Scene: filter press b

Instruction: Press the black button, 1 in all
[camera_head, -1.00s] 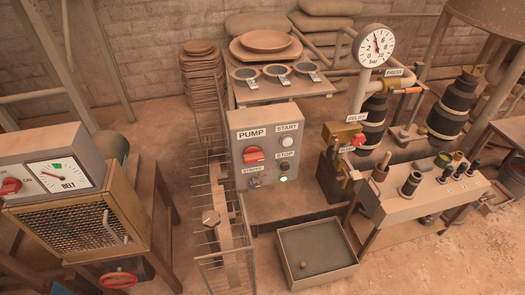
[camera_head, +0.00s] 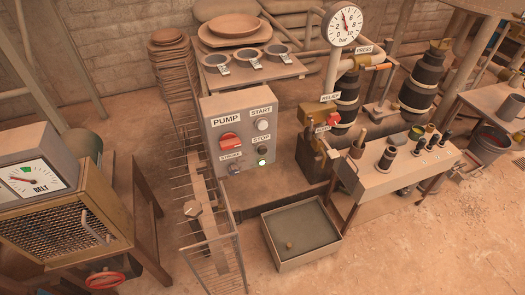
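The black button (camera_head: 262,150) is a small dark round knob under the STOP label on the grey pump panel (camera_head: 215,168). A white button (camera_head: 263,125) sits above it under the START label, and a lit green lamp (camera_head: 262,162) sits just below it. A red rotary switch (camera_head: 230,142) is to its left under the PUMP label. Nothing covers the black button. Neither of my grippers is in the view.
A wire rack (camera_head: 205,235) stands in front of the panel and a shallow tray (camera_head: 310,258) lies on the floor to its right. A bench (camera_head: 375,178) with black cylinders stands right. The belt machine (camera_head: 45,225) is at left. Sandy floor is open at lower right.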

